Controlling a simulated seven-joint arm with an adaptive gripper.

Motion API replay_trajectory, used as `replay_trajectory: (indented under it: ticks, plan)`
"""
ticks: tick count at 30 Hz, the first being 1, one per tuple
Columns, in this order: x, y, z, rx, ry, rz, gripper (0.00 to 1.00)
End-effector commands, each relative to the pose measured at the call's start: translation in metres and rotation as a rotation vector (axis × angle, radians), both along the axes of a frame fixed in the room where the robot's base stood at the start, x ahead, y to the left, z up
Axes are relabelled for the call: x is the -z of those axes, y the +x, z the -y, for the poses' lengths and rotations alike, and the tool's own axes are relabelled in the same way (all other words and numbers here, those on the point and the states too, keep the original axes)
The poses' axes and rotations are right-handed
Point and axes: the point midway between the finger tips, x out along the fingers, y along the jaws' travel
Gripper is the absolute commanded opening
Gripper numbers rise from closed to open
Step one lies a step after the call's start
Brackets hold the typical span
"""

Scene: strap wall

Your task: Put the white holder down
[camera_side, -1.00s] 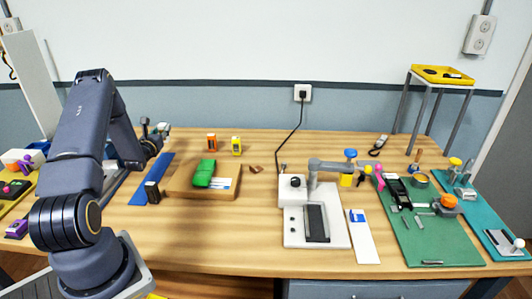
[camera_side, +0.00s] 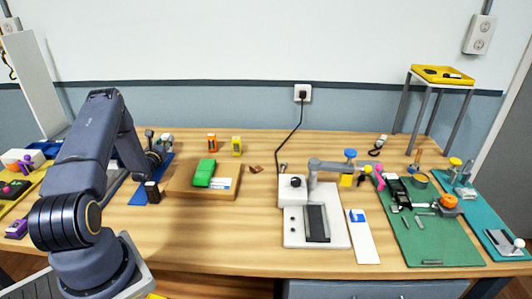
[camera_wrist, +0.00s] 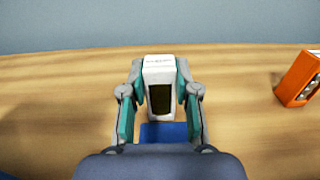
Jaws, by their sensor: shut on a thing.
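The white holder (camera_wrist: 159,66) is a small upright white block with a dark opening or panel in its front face. In the wrist view my gripper (camera_wrist: 160,92) has one finger on each side of it and is shut on it. In the side view the white holder (camera_side: 167,139) shows small at the far end of the blue mat (camera_side: 149,183), partly hidden by my gripper (camera_side: 162,147). The blue mat also shows just below the holder in the wrist view (camera_wrist: 163,132). I cannot tell whether the holder's base touches the surface.
A black block (camera_side: 152,192) stands near the mat.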

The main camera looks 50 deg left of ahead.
Motion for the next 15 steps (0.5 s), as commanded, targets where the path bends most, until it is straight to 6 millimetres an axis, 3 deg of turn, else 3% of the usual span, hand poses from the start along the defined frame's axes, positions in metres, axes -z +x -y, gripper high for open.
replay_trajectory:
  ticks: [1, 2, 3, 9, 15]
  plan:
    - [0.0012, 0.0000, -0.0001, 0.000, 0.001, 0.001, 0.00]
    - [0.0018, -0.0001, -0.0001, 0.000, 0.000, 0.000, 0.31]
    - [0.0014, 0.0001, -0.0001, 0.000, 0.001, 0.001, 0.36]
    - [0.0013, 0.0001, 0.0001, 0.000, 0.000, 0.000, 0.55]
    - [0.0013, 0.0001, 0.0001, 0.000, -0.001, 0.001, 0.55]
